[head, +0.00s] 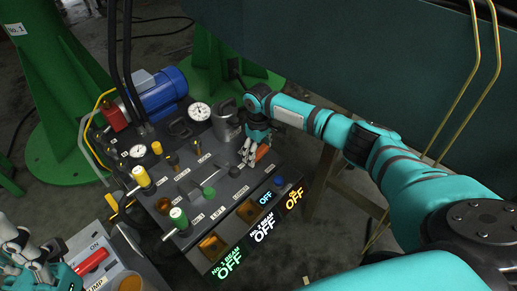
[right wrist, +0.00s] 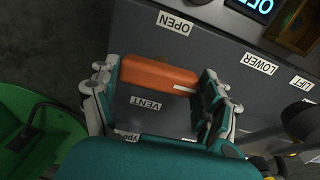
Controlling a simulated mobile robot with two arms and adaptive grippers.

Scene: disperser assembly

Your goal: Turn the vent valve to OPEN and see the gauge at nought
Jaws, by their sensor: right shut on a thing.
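The vent valve's orange handle (right wrist: 158,75) lies crosswise between the OPEN and VENT labels in the right wrist view, a white mark near its right end. It also shows in the head view (head: 262,152) at the panel's right. My right gripper (right wrist: 160,88) has its fingers at both ends of the handle and is shut on it. A larger white gauge (head: 199,111) and a smaller one (head: 137,151) face up on the panel; their needles are too small to read. My left gripper (head: 22,248) is at the lower left, its jaws unclear.
The panel holds yellow-topped (head: 141,176) and green-topped (head: 179,218) levers, left of my right gripper. Lit OFF displays (head: 262,232) line its front edge. A pump box with a red switch (head: 91,261) is by my left gripper. A blue motor (head: 162,91) stands behind.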

